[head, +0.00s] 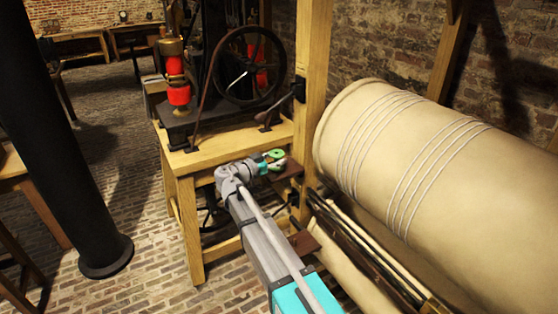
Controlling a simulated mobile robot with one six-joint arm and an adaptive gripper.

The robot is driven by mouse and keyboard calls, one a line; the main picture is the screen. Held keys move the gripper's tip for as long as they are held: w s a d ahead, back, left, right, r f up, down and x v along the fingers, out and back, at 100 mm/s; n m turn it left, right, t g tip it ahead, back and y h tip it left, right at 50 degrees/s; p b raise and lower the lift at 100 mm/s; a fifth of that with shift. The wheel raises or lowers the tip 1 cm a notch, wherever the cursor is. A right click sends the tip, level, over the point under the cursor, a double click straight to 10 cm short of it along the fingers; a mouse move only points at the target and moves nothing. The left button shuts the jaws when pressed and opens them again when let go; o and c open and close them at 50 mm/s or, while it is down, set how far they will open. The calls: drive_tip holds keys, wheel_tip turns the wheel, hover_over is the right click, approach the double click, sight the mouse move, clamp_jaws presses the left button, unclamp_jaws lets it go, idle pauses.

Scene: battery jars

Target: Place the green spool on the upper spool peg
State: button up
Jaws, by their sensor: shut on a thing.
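The green spool (274,154) is a small ring-like piece at the tip of my gripper (266,163). My gripper is shut on it, in front of the wooden post and close to the table's right edge. A small dark brown wooden bracket (291,169) juts from the post just right of the spool. A second, lower bracket (303,242) sits beside my arm. I cannot make out the upper spool peg itself. I cannot tell whether the spool touches the upper bracket.
A big beige roller (400,165) with pale cords fills the right side. A wooden table (215,155) behind my gripper carries a machine with a black wheel (248,70) and red coils. A black column (70,150) stands at left. Open brick floor (125,200) lies between.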

drive_tip(key=shift+f, duration=0.1)
drive_tip(key=o, duration=1)
drive_tip(key=shift+c, duration=0.2)
drive_tip(key=shift+r, duration=0.2)
drive_tip(key=v, duration=1.2)
